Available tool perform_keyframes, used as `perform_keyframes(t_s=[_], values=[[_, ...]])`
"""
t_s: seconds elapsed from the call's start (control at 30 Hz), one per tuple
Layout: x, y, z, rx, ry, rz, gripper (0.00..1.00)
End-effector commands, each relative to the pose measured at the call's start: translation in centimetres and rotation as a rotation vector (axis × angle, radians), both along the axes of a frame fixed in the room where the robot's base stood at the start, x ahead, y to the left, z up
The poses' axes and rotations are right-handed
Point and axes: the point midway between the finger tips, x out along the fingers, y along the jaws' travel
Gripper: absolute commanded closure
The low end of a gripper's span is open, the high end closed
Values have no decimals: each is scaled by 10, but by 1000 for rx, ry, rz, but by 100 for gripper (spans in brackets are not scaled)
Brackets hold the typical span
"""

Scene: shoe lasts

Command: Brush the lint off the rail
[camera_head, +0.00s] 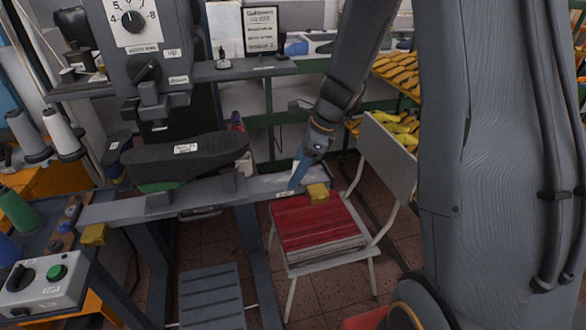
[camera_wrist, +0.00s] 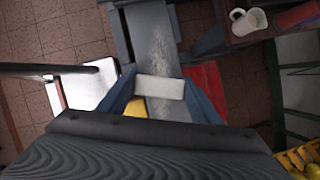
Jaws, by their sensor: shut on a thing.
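The rail (camera_head: 115,212) is a long grey bar that runs across the head view under a dark shoe-shaped form (camera_head: 190,152). In the wrist view the rail (camera_wrist: 133,25) runs away from my gripper, with pale speckled lint (camera_wrist: 160,52) on its top. My gripper (camera_head: 296,181) points down at the rail's right end. In the wrist view my gripper (camera_wrist: 160,92) has its blue fingers shut on a pale rectangular block (camera_wrist: 160,87), likely the back of a brush. The block is over the rail; any bristles are hidden, and I cannot tell whether it touches.
A chair (camera_head: 388,155) with a red-topped stack (camera_head: 308,223) stands just right of the rail. A yellow block (camera_head: 318,193) lies by the rail's end. A white mug (camera_wrist: 250,21) stands on a shelf. A control box (camera_head: 42,284) is at lower left.

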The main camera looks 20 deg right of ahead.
Motion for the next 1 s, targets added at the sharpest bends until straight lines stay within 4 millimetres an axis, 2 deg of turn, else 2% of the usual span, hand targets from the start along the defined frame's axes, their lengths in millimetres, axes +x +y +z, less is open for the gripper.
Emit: perform_keyframes(t_s=[0.4,0.67,1.0], values=[[0,-29,-3,0,1,-2,68],[0,-38,-4,-1,1,-3,68],[-1,-63,-2,-1,4,-2,68]])
